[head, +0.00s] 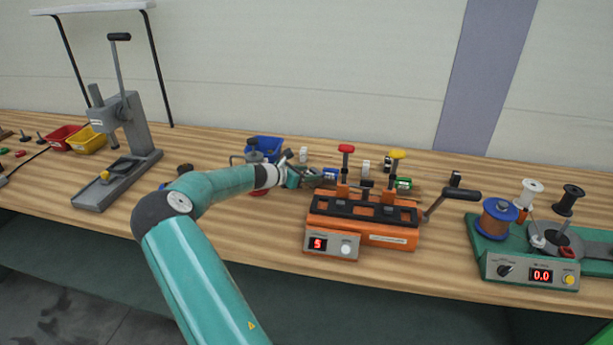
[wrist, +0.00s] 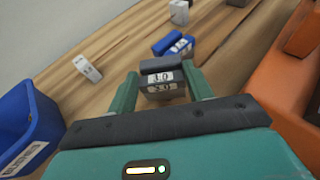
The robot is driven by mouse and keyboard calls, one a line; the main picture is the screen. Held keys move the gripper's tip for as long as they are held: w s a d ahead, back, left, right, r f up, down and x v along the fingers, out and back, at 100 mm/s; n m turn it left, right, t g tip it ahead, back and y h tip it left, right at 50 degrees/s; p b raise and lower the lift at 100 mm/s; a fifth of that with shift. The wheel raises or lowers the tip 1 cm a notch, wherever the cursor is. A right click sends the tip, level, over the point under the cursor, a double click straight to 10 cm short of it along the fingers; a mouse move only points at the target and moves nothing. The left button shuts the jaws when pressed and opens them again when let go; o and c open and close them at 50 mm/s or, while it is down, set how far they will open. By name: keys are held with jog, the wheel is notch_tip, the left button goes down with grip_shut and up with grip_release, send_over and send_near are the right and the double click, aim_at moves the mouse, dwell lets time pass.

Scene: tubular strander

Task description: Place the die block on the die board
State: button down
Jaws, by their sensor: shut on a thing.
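My gripper (wrist: 162,92) is shut on a dark grey die block (wrist: 160,66) with a white label, held between its two teal fingers. In the head view my gripper (head: 308,175) is low over the bench, left of and behind the orange machine; the block is too small there to make out clearly. A blue block (wrist: 173,45) with a white label lies on the bench just beyond the held block; it also shows in the head view (head: 330,174). I cannot tell which thing is the die board.
The orange machine (head: 362,222) with red and yellow knobs stands close on the right. A blue bin (head: 265,148) is left of my gripper. White blocks (wrist: 87,68) and a green block (head: 403,184) stand on the wooden bench (head: 255,215). A grey press (head: 120,150) stands far left.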

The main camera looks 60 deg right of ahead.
jog(key=shift+f, duration=0.3)
jog(key=shift+f, duration=0.15)
jog(key=c, duration=0.6)
grip_release()
